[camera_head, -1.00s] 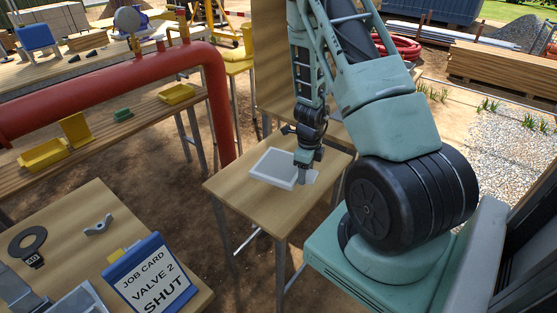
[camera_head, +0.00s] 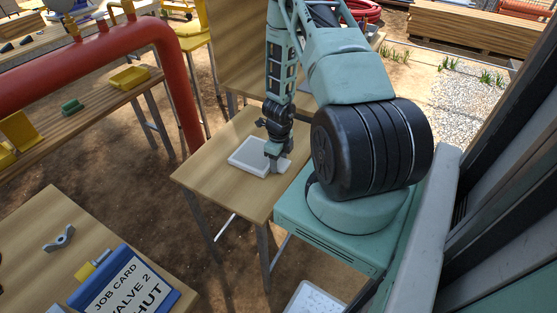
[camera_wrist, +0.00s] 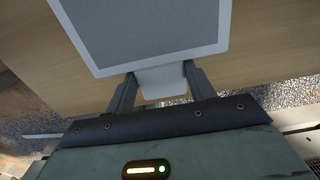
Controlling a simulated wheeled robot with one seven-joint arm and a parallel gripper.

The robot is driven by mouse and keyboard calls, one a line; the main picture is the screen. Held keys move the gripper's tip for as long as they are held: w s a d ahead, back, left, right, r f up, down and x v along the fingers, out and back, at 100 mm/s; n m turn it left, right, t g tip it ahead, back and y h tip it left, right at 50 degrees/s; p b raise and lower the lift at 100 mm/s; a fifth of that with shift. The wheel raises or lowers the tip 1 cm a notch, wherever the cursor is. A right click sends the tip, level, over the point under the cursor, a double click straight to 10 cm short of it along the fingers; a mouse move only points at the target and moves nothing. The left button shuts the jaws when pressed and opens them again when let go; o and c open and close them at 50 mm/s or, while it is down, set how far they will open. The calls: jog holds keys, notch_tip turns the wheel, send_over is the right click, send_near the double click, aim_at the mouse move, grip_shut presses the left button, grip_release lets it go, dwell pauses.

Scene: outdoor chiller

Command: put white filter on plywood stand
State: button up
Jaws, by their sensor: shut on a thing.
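The white filter (camera_head: 247,160) is a flat square panel with a white frame and a grey face. It lies flat on or just above the plywood stand (camera_head: 215,185), a wooden-topped table with metal legs; I cannot tell whether it touches the top. My gripper (camera_head: 274,166) points down at the filter's near right edge. In the wrist view my gripper (camera_wrist: 162,86) is shut on the filter's pale tab, one finger on each side. The filter's framed face (camera_wrist: 150,25) fills the upper middle, its far part cut off by the picture edge.
A bench at lower left bears a blue job card (camera_head: 127,285) and a grey metal part (camera_head: 59,238). A pale framed panel (camera_head: 314,300) shows low at the bottom edge.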

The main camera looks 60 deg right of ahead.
jog(key=shift+f, duration=0.25)
jog(key=shift+f, duration=0.15)
jog(key=o, duration=1.1)
